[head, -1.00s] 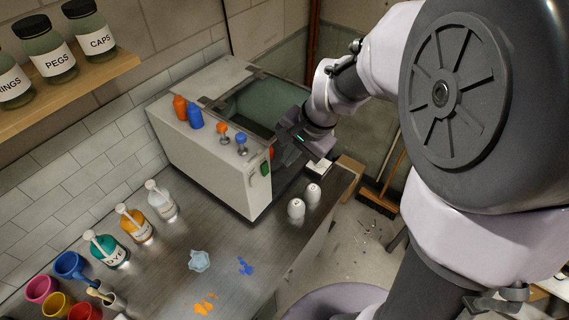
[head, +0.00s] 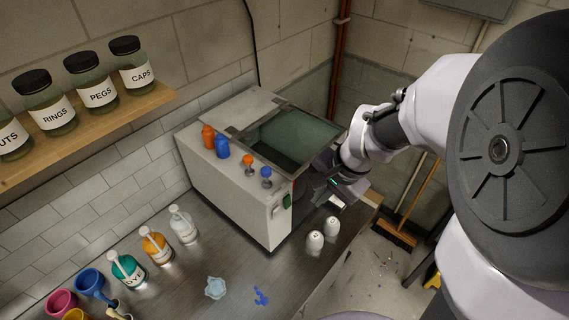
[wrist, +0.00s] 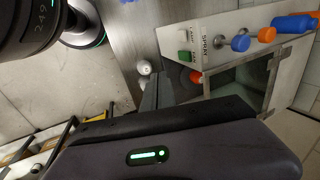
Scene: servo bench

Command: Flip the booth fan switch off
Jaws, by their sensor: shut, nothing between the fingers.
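The spray booth (head: 232,205) is a pale box with a dark glass window on top, standing on the bench. A green switch (head: 287,201) sits on its front face near the right corner. In the wrist view the green switch (wrist: 185,56) shows beside a "SPRAY" label; its own label is too small to read, and I cannot tell its position. My gripper (head: 320,196) is shut and empty, to the right of the booth and apart from the switch. Its fingers (wrist: 156,92) also show in the wrist view, near a red-orange round part (wrist: 195,77) on the booth's side.
Two white cups (head: 323,234) stand on the bench just in front of my gripper. Orange (head: 247,160) and blue (head: 266,172) knobs stick up from the booth's top, with orange and blue bottles behind them. Dye bottles (head: 157,246) stand at left. A broom (head: 395,233) leans beyond the bench.

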